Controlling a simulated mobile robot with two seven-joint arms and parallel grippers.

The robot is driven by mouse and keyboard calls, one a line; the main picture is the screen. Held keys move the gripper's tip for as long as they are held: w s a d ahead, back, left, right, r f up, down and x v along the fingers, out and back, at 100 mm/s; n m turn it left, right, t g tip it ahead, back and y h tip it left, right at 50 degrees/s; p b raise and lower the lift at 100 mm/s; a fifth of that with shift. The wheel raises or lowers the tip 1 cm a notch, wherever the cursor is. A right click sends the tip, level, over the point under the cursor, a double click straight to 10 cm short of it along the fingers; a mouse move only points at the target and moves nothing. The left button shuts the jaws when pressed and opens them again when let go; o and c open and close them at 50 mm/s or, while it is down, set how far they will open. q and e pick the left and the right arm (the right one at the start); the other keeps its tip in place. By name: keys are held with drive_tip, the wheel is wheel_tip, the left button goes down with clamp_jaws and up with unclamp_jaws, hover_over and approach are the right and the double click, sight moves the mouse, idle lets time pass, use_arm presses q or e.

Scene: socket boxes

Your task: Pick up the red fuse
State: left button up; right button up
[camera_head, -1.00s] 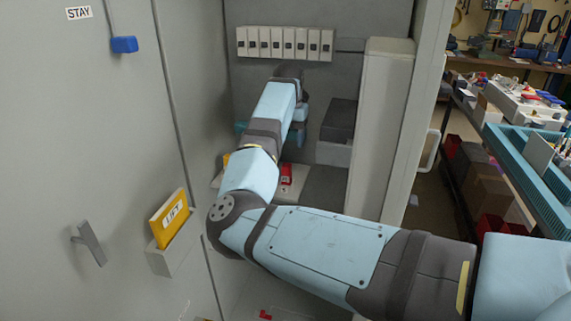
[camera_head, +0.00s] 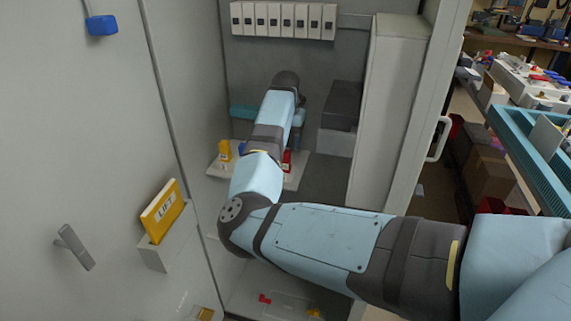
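A red block (camera_head: 287,160), which looks like the red fuse, stands on a pale board (camera_head: 216,170) inside the cabinet, partly hidden behind my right arm. A yellow block (camera_head: 225,150) and a blue block (camera_head: 242,149) stand on the same board to its left. My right arm reaches in from the right and bends down over the board. A smaller red piece (camera_head: 264,298) lies lower down on the cabinet floor. My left gripper is not in view.
A row of white switch boxes (camera_head: 283,20) is on the back wall. A dark-topped box (camera_head: 341,105) and a tall pale column (camera_head: 388,110) stand to the right. A yellow binder marked LIFT (camera_head: 162,211) sits in a door holder at left. Shelves lie beyond the cabinet at right.

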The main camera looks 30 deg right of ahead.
sight(286, 154)
wheel_tip(286, 154, down, 5)
drive_tip(key=shift+w+f+p, duration=0.1)
drive_tip(key=shift+p, duration=0.25)
drive_tip(key=c, duration=1)
drive_tip(key=shift+o, duration=0.2)
wheel_tip(286, 154, up, 10)
drive_tip(key=shift+r+b, duration=0.1)
drive_tip(key=shift+b, duration=0.3)
